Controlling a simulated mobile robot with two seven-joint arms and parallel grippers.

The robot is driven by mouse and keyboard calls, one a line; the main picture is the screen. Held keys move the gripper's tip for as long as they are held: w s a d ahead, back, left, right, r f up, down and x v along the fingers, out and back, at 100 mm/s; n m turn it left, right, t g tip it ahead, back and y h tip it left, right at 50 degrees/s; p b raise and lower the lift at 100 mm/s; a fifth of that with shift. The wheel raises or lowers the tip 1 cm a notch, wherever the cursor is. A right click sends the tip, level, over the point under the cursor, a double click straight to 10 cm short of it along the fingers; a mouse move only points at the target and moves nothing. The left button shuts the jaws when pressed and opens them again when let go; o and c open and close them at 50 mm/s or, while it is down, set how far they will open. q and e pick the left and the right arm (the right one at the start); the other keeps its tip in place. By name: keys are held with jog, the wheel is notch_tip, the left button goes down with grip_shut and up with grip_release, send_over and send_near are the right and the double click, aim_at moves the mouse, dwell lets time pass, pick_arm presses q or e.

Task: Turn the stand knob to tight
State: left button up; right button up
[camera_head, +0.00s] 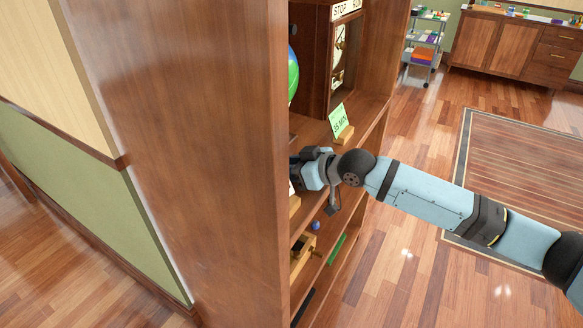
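My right arm comes in from the right, and its gripper (297,172) reaches into the wooden bookcase (230,150) at middle-shelf height. The bookcase's side panel hides the fingertips, so I cannot tell whether they are open or shut, or on what. I cannot make out the stand knob for certain. A blue-green globe (293,75) shows partly behind the panel edge, above the gripper. A yellowish object with a small brass-coloured part (302,250) sits on a lower shelf, below the gripper. My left gripper is out of view.
A green note card (338,121) on a small wooden block stands just above my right gripper. A wooden clock case marked STOP and RUN (345,50) is behind it. A small blue ball (315,225) lies below. The floor at right is open around a striped rug (530,165).

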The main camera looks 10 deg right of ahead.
jog(key=shift+r+m+g+p, duration=0.15)
jog(key=shift+m+g+p, duration=0.15)
jog(key=shift+p, duration=0.35)
jog(key=o, duration=0.9)
jog(key=p+v, duration=0.1)
jog(key=v, duration=1.2)
jog(key=shift+s+d+p, duration=0.2)
jog(key=shift+d+p, duration=0.2)
jog(key=shift+d, duration=0.05)
